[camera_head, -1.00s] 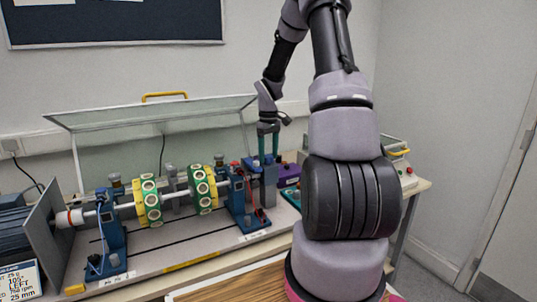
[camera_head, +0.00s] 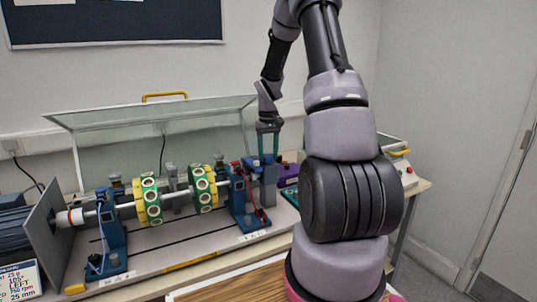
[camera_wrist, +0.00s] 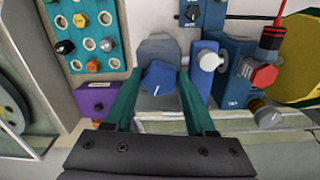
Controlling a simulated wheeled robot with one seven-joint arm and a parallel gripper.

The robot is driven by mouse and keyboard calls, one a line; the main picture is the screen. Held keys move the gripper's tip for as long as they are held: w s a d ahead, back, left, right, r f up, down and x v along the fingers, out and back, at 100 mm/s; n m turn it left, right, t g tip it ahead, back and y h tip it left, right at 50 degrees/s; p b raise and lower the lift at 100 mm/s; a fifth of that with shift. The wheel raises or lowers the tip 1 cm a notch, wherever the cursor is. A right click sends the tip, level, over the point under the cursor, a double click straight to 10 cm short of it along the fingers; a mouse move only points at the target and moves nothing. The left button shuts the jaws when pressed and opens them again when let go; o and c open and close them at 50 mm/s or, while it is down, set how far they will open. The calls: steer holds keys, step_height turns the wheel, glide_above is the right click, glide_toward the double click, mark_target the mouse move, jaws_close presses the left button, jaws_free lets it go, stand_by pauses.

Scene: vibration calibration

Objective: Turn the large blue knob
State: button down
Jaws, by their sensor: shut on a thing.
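The large blue knob (camera_wrist: 159,76) sits on a grey block (camera_wrist: 158,48) in the middle of the wrist view. It has a flat-sided head with a short white mark and looks rotated relative to the block. My gripper (camera_wrist: 160,82) has two green fingers, one on each side of the knob, shut on it. In the head view my gripper (camera_head: 268,145) points down at the right end of the rig. The knob cannot be made out there.
A blue bearing stand (camera_wrist: 232,72) with a red-topped part (camera_wrist: 264,75) is close beside the knob. A purple box (camera_wrist: 95,100) and a teal panel of knobs (camera_wrist: 90,35) lie on the other side. A raised clear cover (camera_head: 190,130) stands behind the rig.

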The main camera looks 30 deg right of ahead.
mark_target(268, 156)
steer(key=shift+m, duration=0.6)
steer(key=shift+c, duration=1.1)
jaws_free()
step_height(268, 156, up, 11)
steer(key=shift+f, duration=0.1)
